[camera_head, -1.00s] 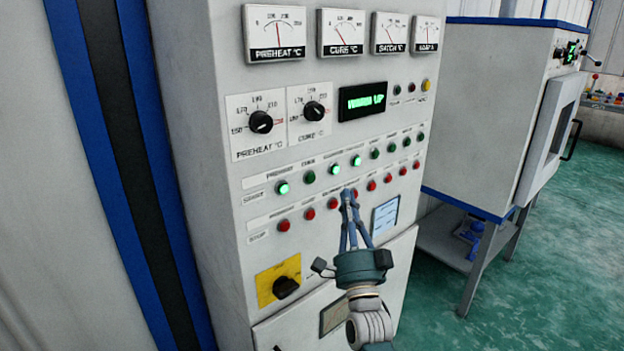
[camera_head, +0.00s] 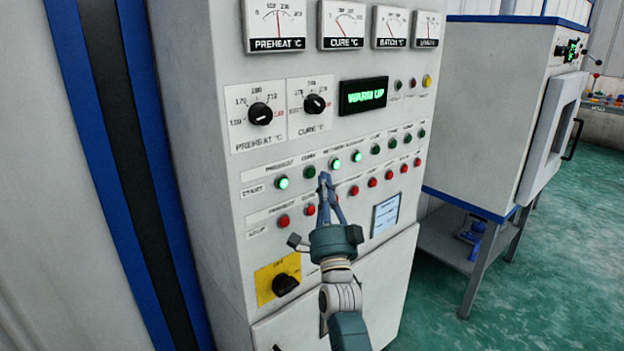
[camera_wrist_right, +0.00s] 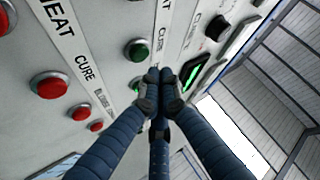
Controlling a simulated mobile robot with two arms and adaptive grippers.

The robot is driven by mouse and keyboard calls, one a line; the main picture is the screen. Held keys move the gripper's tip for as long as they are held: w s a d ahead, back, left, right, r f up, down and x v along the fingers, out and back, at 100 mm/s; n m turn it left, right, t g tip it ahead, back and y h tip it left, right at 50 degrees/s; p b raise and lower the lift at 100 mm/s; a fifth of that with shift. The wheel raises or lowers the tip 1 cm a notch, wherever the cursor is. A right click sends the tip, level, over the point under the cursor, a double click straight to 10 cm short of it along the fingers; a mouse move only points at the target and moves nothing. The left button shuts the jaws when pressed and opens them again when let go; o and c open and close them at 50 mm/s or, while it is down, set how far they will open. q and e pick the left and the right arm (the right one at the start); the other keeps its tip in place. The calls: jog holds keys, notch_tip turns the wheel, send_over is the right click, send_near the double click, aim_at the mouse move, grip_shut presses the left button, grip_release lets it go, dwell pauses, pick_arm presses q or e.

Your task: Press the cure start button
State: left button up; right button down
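The cure start button (camera_head: 309,171) is a dark green, unlit button, second from the left in the start row. It also shows in the right wrist view (camera_wrist_right: 137,50), above and left of my fingertips. My right gripper (camera_head: 325,178) has its fingers drawn together, empty, in front of the panel. In the head view its tips are just right of and slightly below the cure button, with a visible gap. In the right wrist view the fingertips (camera_wrist_right: 160,80) meet and partly cover a lit green button. My left gripper is out of view.
The control panel (camera_head: 225,215) has lit preheat (camera_head: 282,182) and third start (camera_head: 335,163) buttons flanking cure. Red stop buttons (camera_head: 283,221) run below. The display (camera_head: 363,96) reads WARM UP. A yellow-plated switch (camera_head: 285,285) sits low. A white oven-like cabinet (camera_head: 480,120) stands right.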

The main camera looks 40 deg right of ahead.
jog(key=shift+w, duration=0.5)
dwell(1.2)
jog(key=shift+w+b, duration=0.3)
jog(key=shift+w, duration=0.15)
jog(key=shift+w+a, duration=0.1)
jog(key=shift+w, duration=0.3)
dwell(0.5)
jog(key=shift+s, duration=0.85)
jog(key=shift+s, duration=0.1)
